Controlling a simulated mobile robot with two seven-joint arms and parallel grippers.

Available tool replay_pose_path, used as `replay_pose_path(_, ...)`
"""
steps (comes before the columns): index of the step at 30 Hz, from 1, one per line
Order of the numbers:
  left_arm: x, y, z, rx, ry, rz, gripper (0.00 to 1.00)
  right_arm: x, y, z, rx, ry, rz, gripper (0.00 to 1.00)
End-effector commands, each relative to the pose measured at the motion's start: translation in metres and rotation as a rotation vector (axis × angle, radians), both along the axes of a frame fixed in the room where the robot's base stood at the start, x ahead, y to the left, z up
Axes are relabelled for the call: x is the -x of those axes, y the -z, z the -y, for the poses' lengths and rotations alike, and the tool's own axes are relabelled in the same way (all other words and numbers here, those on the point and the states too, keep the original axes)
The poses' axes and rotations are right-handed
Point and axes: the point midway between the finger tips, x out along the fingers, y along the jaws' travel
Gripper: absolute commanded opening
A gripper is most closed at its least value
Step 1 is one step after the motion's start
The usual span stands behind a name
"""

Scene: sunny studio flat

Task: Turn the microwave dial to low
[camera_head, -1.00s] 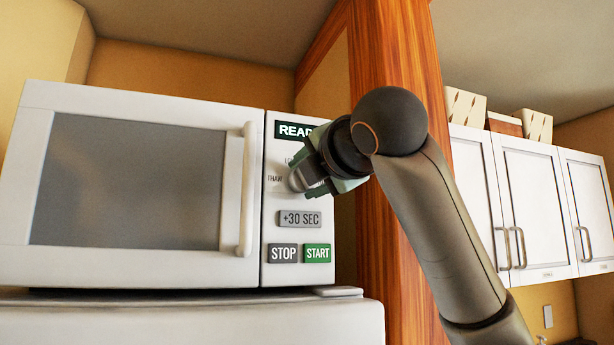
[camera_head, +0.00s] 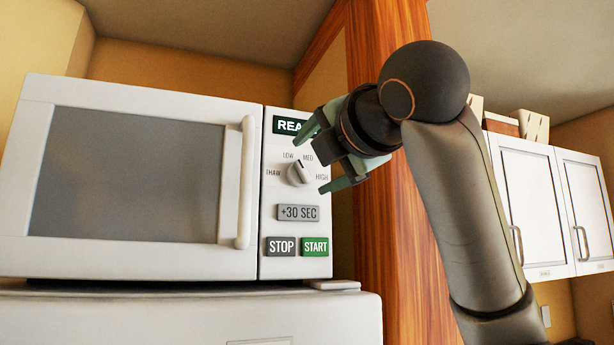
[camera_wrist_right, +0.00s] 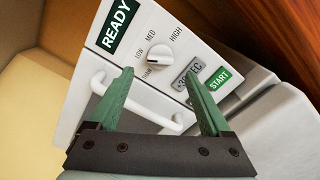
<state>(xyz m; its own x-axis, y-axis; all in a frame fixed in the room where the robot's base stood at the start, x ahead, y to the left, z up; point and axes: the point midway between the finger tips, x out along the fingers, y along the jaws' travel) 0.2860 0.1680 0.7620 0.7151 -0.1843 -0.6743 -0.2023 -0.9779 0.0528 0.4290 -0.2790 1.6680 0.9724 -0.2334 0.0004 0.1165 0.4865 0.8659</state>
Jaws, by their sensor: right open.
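The microwave (camera_head: 140,262) is white, and its door is shut. Its dial (camera_head: 299,173) is a light round knob on the control panel, with THAW, LOW, MED and HIGH printed around it. I cannot tell surely which label the dial points to. The dial also shows in the right wrist view (camera_wrist_right: 160,55), beyond and between the fingertips. My right gripper (camera_head: 311,165) is open and empty in front of the panel, its green fingers apart and clear of the dial. In the right wrist view the gripper (camera_wrist_right: 159,73) also shows nothing between its fingers. My left gripper is not in view.
Below the dial are the +30 SEC button (camera_head: 297,213), the STOP button (camera_head: 281,247) and the START button (camera_head: 315,247). A wooden panel (camera_head: 375,235) stands right of the microwave. The door handle (camera_head: 245,185) sticks out left of the controls.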

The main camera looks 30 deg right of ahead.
Motion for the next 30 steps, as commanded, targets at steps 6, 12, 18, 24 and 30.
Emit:
replay_pose_path(6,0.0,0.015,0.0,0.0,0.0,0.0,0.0,0.046,0.002,-0.012,0.002,-0.002,0.003,0.82)
replay_pose_path(12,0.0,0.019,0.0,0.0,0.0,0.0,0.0,0.068,0.001,-0.017,0.0,-0.001,0.0,0.82)
replay_pose_path(18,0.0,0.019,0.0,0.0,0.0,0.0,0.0,0.073,0.0,-0.018,0.001,0.0,-0.002,0.82)
replay_pose_path(24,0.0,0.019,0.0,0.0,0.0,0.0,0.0,0.073,0.0,-0.017,0.0,0.0,-0.001,0.82)
replay_pose_path(30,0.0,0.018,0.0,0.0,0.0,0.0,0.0,0.072,0.0,-0.017,0.0,0.0,-0.001,0.82)
